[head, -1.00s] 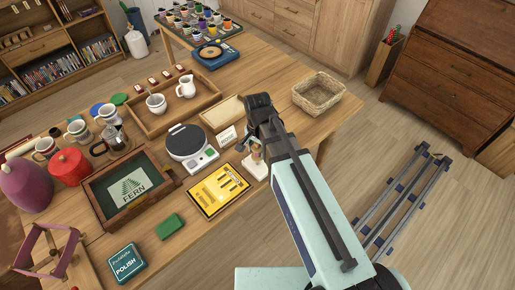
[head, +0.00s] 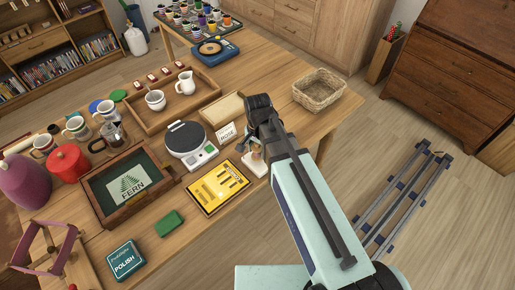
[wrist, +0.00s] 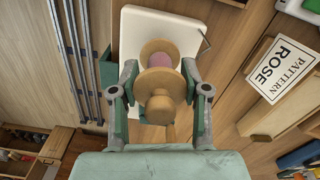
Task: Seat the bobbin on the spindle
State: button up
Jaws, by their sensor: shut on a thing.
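The bobbin (wrist: 160,84), with round wooden flanges, a wooden knob end and a pinkish-purple winding, is between the fingers of my gripper (wrist: 160,70) in the wrist view. The fingers are shut on it from both sides. Behind it is a white base plate (wrist: 135,32) with a thin wire hook at its right edge. The spindle is hidden behind the bobbin, so I cannot tell whether the bobbin is around it. In the head view my gripper (head: 257,147) is over the white base plate (head: 255,168) at the table's front edge, and the bobbin is mostly covered.
A PATTERN ROSE card (wrist: 283,69) and a shallow wooden tray (head: 224,108) are close by. A yellow board (head: 217,187) and a white scale (head: 190,145) lie to the left. A wicker basket (head: 319,91) stands at the right table end. Bare table separates it from my gripper.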

jog(key=shift+f+b, duration=0.7)
jog(key=shift+f, duration=0.65)
jog(key=o, duration=1.1)
jog(key=shift+r, duration=0.15)
notch_tip(320, 180, up, 12)
jog(key=shift+f, duration=0.1)
